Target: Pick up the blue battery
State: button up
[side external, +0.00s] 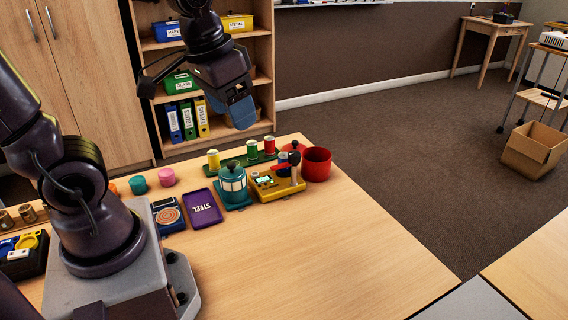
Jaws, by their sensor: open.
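My gripper (238,112) is raised in the air above the far side of the table, in front of the shelf. Its blue-grey fingers point down and are apart from everything on the table. I see nothing held in it. I cannot pick out a blue battery for certain. My arm's base hides part of the table.
A teal lantern (233,187), a yellow device (266,191) and a red pot (317,165) stand close together. A purple tray marked STEEL (202,209) lies beside a blue square item (168,216). A black tray (24,262) is at left. The table's right part is clear.

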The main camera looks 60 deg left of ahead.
jog(key=w+a+f+n+g, duration=0.3)
jog(key=w+a+f+n, duration=0.25)
jog(key=w+a, duration=0.3)
jog(key=n, duration=1)
send_near(284, 153)
jog(key=shift+s+f, duration=0.25)
jog(key=shift+s, duration=0.15)
notch_tip(284, 153, down, 6)
jog(key=shift+f, duration=0.25)
jog(key=shift+w+a+f, duration=0.1)
jog(key=shift+w+f, duration=0.1)
jog(key=shift+f, duration=1.15)
jog(key=shift+w+f, duration=0.15)
jog(key=shift+f, duration=1.25)
jog(key=c, duration=1.2)
jog(key=shift+o, duration=0.2)
